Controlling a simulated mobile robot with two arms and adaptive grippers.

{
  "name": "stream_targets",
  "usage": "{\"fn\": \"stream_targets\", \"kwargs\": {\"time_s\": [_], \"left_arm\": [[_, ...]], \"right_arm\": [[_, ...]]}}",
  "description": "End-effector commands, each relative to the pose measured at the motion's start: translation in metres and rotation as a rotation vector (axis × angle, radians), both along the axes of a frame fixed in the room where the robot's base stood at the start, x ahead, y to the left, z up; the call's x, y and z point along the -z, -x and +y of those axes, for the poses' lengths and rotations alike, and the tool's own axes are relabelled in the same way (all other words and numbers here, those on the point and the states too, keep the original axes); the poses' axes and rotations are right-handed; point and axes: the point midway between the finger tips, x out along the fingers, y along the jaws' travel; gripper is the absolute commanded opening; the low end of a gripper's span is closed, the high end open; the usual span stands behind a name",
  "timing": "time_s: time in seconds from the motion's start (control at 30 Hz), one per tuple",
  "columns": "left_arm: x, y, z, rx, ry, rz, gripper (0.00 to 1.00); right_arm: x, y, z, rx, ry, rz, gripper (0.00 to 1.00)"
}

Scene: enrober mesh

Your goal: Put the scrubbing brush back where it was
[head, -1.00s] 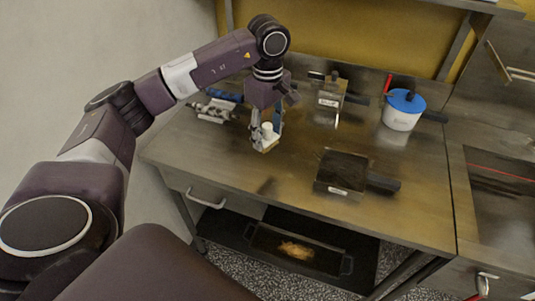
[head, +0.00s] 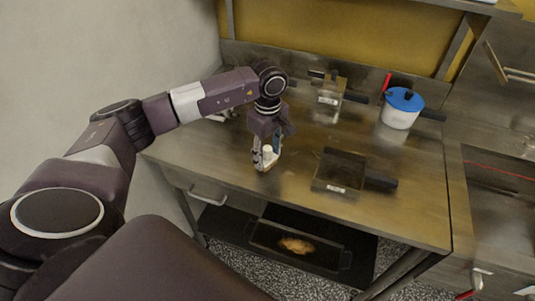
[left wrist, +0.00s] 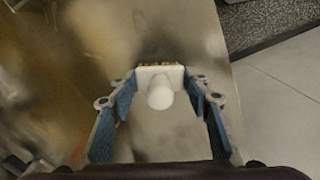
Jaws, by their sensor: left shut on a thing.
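The scrubbing brush (head: 267,155) is a small white block with a round white knob. It is in my left gripper (head: 266,159), which points down over the left front part of the steel worktop. In the left wrist view the brush (left wrist: 160,91) shows knob toward the camera, with tan bristles at its far edge, between the blue-padded fingers of my left gripper (left wrist: 160,88). The gripper is shut on it. I cannot tell whether the brush touches the worktop (head: 225,160). My right gripper is not in view.
A dark flat-topped block with a handle (head: 340,171) lies right of the gripper. A steel box (head: 329,98) stands behind, and a white pot with a blue lid (head: 401,114) at back right. A dark tray (head: 335,258) sits on the shelf below. The worktop's front middle is clear.

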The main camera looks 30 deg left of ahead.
Motion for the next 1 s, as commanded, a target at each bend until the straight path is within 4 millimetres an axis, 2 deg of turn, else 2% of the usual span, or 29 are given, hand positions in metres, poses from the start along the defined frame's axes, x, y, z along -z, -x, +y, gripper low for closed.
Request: {"fn": "stream_targets", "kwargs": {"time_s": [0.03,0.07,0.2,0.57,0.6,0.77,1.0], "left_arm": [[0.004,0.000,0.000,0.000,0.000,0.000,0.15],[0.002,0.000,0.000,0.000,0.000,0.000,0.47],[0.001,0.000,0.000,0.000,0.000,0.000,0.61],[-0.004,0.000,0.000,0.000,0.000,0.000,0.61],[-0.006,-0.001,0.000,0.000,-0.001,-0.002,0.61],[-0.034,-0.002,0.000,0.000,-0.001,-0.006,0.61],[-0.086,-0.002,-0.001,0.000,0.001,-0.006,0.61]], "right_arm": [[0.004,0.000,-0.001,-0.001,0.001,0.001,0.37],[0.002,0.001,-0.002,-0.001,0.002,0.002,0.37],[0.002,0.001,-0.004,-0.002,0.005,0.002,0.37],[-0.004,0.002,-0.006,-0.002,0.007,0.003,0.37],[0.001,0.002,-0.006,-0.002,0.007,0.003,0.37],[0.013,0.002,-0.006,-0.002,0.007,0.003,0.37],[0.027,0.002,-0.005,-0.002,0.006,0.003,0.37]]}}
